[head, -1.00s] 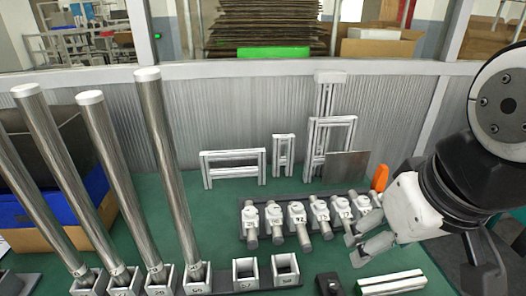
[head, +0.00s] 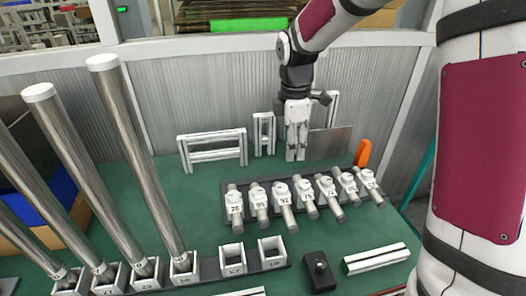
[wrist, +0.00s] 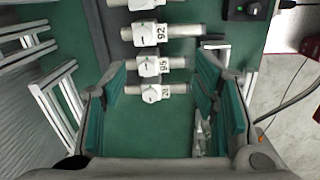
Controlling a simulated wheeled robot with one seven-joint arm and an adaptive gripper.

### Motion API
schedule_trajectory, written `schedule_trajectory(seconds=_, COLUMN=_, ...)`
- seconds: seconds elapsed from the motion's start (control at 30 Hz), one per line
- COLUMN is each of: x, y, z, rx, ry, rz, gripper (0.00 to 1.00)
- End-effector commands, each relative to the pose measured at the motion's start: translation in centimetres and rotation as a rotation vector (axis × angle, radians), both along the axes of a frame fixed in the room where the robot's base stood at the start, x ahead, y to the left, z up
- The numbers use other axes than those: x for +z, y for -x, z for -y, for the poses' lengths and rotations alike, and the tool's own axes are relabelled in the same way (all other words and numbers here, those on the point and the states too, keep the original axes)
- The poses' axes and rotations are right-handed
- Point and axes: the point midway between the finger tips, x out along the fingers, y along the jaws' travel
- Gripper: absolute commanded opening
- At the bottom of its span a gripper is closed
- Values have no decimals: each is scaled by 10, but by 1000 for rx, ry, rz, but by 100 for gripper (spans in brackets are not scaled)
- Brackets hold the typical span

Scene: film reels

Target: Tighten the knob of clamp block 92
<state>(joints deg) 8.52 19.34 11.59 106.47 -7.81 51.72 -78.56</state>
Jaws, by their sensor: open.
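Clamp block 92 (head: 284,198) is a small white block with a round white knob on top, gripping a short metal rod. It is third from the left in a row on a dark rail. In the wrist view, block 92 (wrist: 145,31) shows near the top, beyond block 95 (wrist: 150,67) and another block nearest me. My gripper (head: 296,157) points down behind the row, apart from the blocks. In the wrist view, its green-padded fingers (wrist: 163,75) are spread wide with nothing held. The knob's exact setting is too small to tell.
Several similar clamp blocks (head: 326,187) stand close on both sides. White frames (head: 212,149) and a grey plate (head: 331,143) stand near the back wall. Tall metal tubes (head: 140,160) rise at left. A black box (head: 320,272) and white bar (head: 376,258) lie in front.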

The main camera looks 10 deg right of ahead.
Motion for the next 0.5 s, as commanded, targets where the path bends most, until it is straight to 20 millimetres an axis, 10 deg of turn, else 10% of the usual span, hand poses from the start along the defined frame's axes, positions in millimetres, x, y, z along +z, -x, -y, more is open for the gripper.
schedule_trajectory(seconds=0.5, x=-73, y=-40, z=-2, rx=277, ry=-31, rz=-63, gripper=54)
